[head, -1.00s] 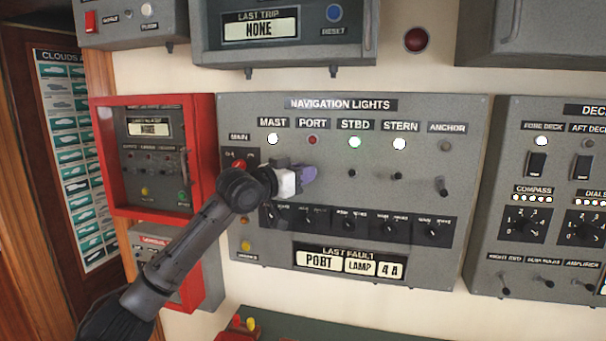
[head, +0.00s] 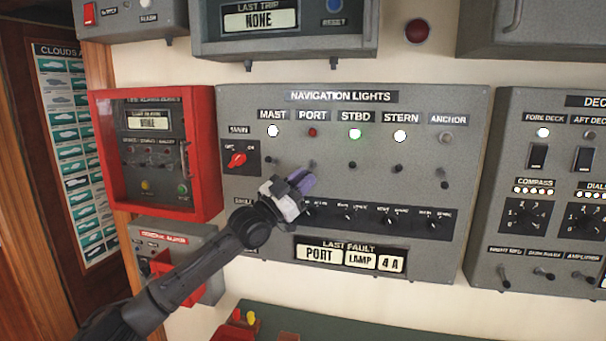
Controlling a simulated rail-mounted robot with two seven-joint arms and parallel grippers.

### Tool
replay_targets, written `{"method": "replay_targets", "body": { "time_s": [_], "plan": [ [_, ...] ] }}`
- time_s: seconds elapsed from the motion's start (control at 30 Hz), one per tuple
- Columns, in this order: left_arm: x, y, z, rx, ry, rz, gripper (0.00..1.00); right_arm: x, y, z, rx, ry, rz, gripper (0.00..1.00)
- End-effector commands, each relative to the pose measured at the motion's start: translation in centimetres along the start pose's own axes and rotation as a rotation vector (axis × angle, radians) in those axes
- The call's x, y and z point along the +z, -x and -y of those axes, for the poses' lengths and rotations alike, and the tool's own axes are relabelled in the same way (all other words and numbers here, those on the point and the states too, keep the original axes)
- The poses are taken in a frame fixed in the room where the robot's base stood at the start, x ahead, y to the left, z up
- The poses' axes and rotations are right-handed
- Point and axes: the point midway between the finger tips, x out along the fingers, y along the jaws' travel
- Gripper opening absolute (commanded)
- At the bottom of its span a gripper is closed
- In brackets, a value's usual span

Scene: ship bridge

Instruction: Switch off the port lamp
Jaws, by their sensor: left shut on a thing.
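The navigation lights panel (head: 465,190) is grey and faces me on the wall. Its port lamp (head: 312,132) is dull red, while the mast lamp (head: 272,130), starboard lamp (head: 355,133) and stern lamp (head: 400,135) glow. My left gripper (head: 304,180) is in the port column, below the port lamp. Its purple fingers are shut on the port switch, whose lever is mostly hidden by them. The last fault display (head: 350,259) reads PORT LAMP 4 A. My right gripper is not in view.
A red main switch (head: 237,159) is left of the gripper. The starboard switch (head: 355,166) and stern switch (head: 398,168) stick out to the right, above a row of black knobs (head: 389,219). A red-framed box (head: 155,153) stands out at the left.

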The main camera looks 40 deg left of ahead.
Motion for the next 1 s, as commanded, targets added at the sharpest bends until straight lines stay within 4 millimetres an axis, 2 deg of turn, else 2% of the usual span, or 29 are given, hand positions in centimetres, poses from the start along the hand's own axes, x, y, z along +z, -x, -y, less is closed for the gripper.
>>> {"method": "replay_targets", "body": {
  "time_s": [0.6,0.63,0.87,1.0],
  "plan": [
    [0.21,0.01,-0.07,0.000,-0.023,-0.034,0.00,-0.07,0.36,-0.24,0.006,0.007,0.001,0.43],
    [0.22,0.01,-0.07,0.000,-0.023,-0.034,0.20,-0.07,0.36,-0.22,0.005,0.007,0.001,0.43],
    [0.22,0.02,-0.06,0.000,-0.023,-0.033,0.42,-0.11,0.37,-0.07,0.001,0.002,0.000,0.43],
    [0.22,0.02,-0.05,0.000,-0.022,-0.033,0.44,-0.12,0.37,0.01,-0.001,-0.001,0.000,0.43]
  ]
}}
